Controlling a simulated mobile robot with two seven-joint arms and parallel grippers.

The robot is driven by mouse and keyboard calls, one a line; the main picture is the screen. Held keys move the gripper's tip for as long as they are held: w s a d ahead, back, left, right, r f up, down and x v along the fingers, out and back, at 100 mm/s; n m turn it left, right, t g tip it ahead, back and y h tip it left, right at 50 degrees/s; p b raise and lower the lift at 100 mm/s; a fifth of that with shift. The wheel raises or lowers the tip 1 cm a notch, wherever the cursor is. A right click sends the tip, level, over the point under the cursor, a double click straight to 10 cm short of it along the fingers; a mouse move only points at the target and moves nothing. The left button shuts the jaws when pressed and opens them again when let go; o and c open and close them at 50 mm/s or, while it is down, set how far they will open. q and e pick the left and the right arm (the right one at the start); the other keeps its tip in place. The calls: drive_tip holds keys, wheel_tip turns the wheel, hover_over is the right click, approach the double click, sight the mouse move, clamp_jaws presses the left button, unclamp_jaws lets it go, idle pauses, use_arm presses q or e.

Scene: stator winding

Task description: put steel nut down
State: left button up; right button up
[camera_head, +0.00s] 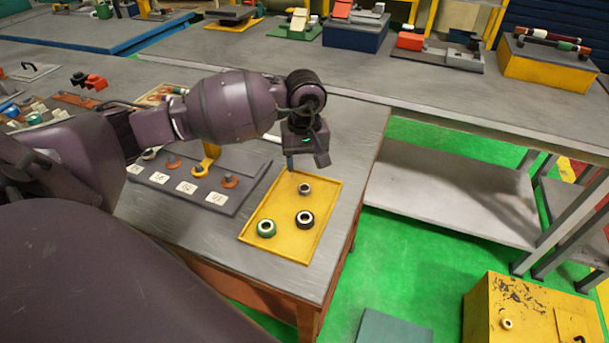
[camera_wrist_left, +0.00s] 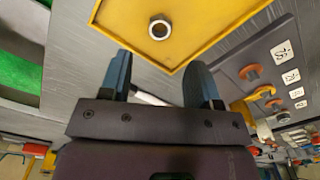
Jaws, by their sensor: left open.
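A small steel nut (camera_head: 305,188) lies in the upper part of the yellow tray (camera_head: 283,243). It also shows in the left wrist view (camera_wrist_left: 159,28), lying on the tray floor ahead of my fingers. My left gripper (camera_head: 305,160) is above the table just beyond the tray's far edge. In the left wrist view its two fingers (camera_wrist_left: 165,85) are apart with nothing held between them, and the nut is clear of them. My right gripper is not in view.
A grey board (camera_head: 230,205) with labelled pegs and orange rings stands left of the tray. A thin white rod (camera_wrist_left: 150,98) shows beyond the fingers. The table's right edge is close to the tray, with green floor beyond. Red and black parts (camera_head: 95,81) lie at the far left.

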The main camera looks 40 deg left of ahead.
use_arm(q)
drive_tip(key=shift+r, duration=2.2)
drive_tip(key=shift+s+f, duration=0.1)
